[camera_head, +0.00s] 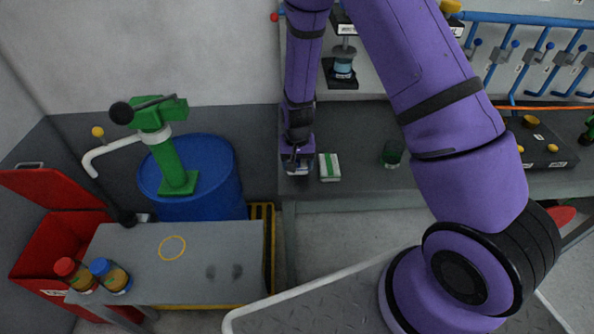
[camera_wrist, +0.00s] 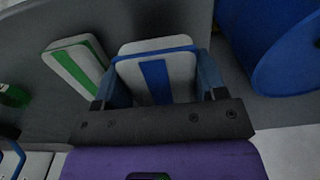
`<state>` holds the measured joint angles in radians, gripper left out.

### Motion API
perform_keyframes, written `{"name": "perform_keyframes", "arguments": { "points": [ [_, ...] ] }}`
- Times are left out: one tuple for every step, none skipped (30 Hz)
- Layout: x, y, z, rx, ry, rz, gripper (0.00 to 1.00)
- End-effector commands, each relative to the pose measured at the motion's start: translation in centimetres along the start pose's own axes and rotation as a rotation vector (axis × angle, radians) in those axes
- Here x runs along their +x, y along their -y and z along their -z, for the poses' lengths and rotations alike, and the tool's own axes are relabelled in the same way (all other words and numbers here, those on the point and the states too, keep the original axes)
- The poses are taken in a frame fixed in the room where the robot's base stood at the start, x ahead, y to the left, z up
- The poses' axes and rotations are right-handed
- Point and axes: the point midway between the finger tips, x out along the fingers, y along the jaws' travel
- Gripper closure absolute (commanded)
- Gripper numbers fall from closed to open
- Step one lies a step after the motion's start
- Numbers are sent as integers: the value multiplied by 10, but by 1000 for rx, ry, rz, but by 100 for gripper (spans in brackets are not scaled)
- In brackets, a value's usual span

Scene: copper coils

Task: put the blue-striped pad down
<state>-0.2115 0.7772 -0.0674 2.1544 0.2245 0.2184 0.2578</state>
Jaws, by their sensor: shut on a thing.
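The blue-striped pad (camera_wrist: 157,78) is pale with a blue stripe along its middle and a blue edge. In the wrist view it sits between the two fingers of my gripper (camera_wrist: 158,92), which is shut on it. In the head view my gripper (camera_head: 297,166) is low at the left end of the grey bench (camera_head: 345,192), and the pad is mostly hidden under it. I cannot tell whether the pad touches the bench top.
A green-striped pad (camera_head: 330,167) lies on the bench close beside my gripper. A green cup (camera_head: 391,153) stands farther right. A blue drum (camera_head: 222,170) with a green pump is to the left. A lower grey table (camera_head: 205,262) holds two jars.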

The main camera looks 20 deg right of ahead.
Motion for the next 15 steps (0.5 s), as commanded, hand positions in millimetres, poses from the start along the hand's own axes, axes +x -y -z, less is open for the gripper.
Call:
{"name": "perform_keyframes", "arguments": {
  "points": [
    [6, 0, 2, 0, 2, -1, 61],
    [10, 0, 1, 0, 3, -2, 61],
    [16, 0, 1, 1, 3, -2, 61],
    [21, 0, 1, 1, 4, -2, 61],
    [25, 0, 1, 1, 3, -2, 61],
    [30, 0, 1, 1, 2, -1, 61],
    [33, 0, 1, 1, 2, -1, 61],
    [34, 0, 1, 1, 2, -1, 61],
    [36, 0, 1, 1, 1, -1, 61],
    [36, 0, 1, 0, 0, 0, 61],
    [36, 0, 1, 0, 0, 0, 61],
    [35, 0, 1, 0, 0, 0, 61],
    [35, 0, 1, 0, 0, 0, 61],
    [35, 0, 1, 0, 0, 0, 61],
    [35, 0, 1, 0, 0, 0, 61]
  ]
}}
